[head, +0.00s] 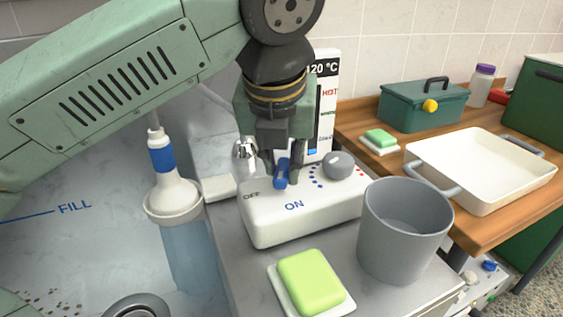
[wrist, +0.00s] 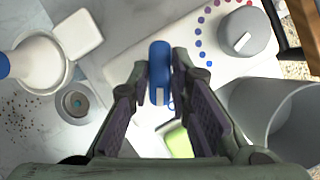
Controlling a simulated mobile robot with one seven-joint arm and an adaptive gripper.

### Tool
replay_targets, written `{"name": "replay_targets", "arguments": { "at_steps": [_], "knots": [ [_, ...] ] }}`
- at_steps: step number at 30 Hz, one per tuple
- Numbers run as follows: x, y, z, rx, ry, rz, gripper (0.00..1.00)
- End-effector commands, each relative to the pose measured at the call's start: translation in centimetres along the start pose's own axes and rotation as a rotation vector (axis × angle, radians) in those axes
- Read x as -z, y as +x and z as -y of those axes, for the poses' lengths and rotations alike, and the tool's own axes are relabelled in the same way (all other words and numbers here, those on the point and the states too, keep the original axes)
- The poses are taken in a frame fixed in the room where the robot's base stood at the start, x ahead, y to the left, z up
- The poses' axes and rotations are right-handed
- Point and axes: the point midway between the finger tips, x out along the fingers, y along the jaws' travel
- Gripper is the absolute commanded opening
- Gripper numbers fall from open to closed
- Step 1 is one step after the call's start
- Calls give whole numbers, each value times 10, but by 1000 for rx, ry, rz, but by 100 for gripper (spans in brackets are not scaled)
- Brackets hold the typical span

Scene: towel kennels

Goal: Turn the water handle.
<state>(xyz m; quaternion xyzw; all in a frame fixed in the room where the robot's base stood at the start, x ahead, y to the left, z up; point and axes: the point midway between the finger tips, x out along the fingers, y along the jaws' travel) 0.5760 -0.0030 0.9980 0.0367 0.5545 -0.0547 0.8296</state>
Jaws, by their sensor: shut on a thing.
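The blue water handle (head: 282,173) stands on top of the white control box (head: 270,221), between the words OFF and ON. My gripper (head: 282,180) reaches down over it from above, with a finger on either side. In the wrist view the blue handle (wrist: 160,73) sits between the two fingertips (wrist: 160,80), and the gripper is shut on it. A grey round knob (head: 339,165) with blue and red dots around it is just right of the handle. It also shows in the wrist view (wrist: 240,34).
A grey bucket (head: 401,240) and a green soap bar (head: 310,281) stand in front of the box. A shower head (head: 173,197) hangs at the left over the metal basin. A white tray (head: 484,175) and a green toolbox (head: 421,108) are on the wooden counter at the right.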

Motion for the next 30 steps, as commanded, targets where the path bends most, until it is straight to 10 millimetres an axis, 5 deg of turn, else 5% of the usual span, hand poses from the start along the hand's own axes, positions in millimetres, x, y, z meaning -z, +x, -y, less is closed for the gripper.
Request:
{"name": "replay_targets", "arguments": {
  "at_steps": [10,11,19,30],
  "knots": [
    [-1,-1,0,1,-2,2,0],
    [-1,-1,0,1,-2,2,20],
    [0,0,0,0,-1,1,38],
    [0,-4,0,0,-2,1,38]
  ]
}}
